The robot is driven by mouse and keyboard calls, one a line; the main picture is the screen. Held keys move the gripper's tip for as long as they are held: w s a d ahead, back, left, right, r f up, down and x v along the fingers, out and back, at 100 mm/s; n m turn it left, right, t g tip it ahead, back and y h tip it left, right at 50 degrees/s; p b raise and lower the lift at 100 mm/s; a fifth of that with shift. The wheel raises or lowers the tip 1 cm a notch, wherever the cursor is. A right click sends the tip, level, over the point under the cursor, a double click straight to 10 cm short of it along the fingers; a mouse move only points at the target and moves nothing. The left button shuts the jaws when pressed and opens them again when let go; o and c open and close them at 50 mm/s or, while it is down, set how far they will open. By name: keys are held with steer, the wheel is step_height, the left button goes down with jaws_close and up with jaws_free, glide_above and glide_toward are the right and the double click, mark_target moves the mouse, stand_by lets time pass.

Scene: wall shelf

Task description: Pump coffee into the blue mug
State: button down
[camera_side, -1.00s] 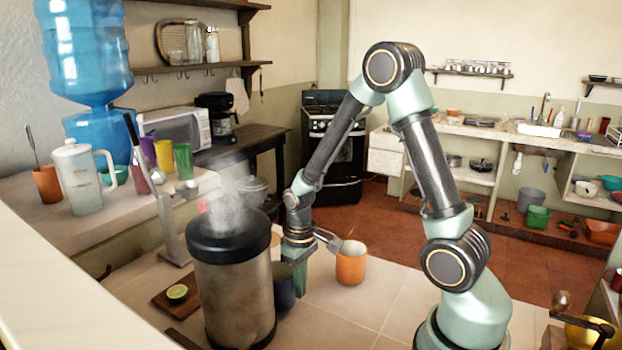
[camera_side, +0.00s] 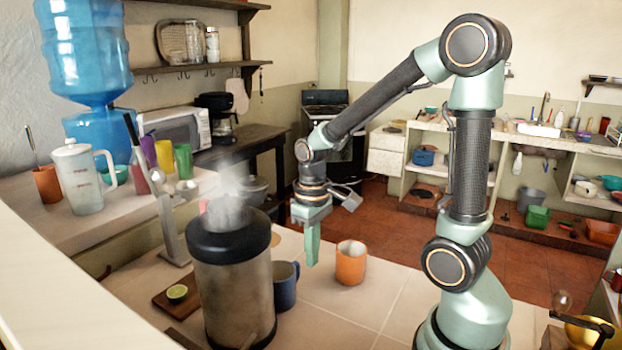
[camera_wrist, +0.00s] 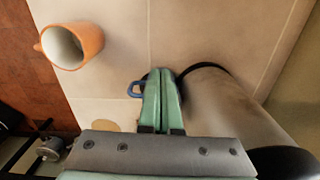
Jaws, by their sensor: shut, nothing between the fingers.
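The dark blue mug (camera_side: 287,286) stands upright on the tiled counter, touching or very close to the right side of the coffee dispenser (camera_side: 233,290). The dispenser is a steel cylinder with a black top, and steam rises above it. My gripper (camera_side: 312,260) is shut and empty, pointing down above and to the right of the blue mug. In the wrist view my closed fingers (camera_wrist: 162,74) cover most of the mug. Only its blue handle (camera_wrist: 134,90) and a bit of rim show there, beside the dispenser's body (camera_wrist: 228,105). I cannot make out the pump.
An orange mug (camera_side: 351,264) stands right of my gripper and shows upper left in the wrist view (camera_wrist: 84,42). A board with a cut lime (camera_side: 177,292) lies left of the dispenser. A metal lever press (camera_side: 172,225) stands behind it.

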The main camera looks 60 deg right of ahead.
steer(key=c, duration=1.2)
jaws_free()
steer(key=o, duration=0.4)
steer(key=shift+r, duration=0.25)
step_height(320, 180, up, 5)
steer(key=w+d+f+n, duration=0.1)
steer(key=w+d+n, duration=0.1)
steer(key=n, duration=0.4)
steer(key=w+d+f+n, duration=0.2)
steer(key=w+n, duration=0.1)
steer(key=n, duration=0.4)
steer(key=w+d+f+n, duration=0.1)
steer(key=w+d+n, duration=0.1)
steer(key=n, duration=0.5)
steer(key=shift+w+d+f, duration=0.2)
steer(key=shift+w+f, duration=0.15)
steer(key=shift+w, duration=0.05)
steer(key=shift+f, duration=0.35)
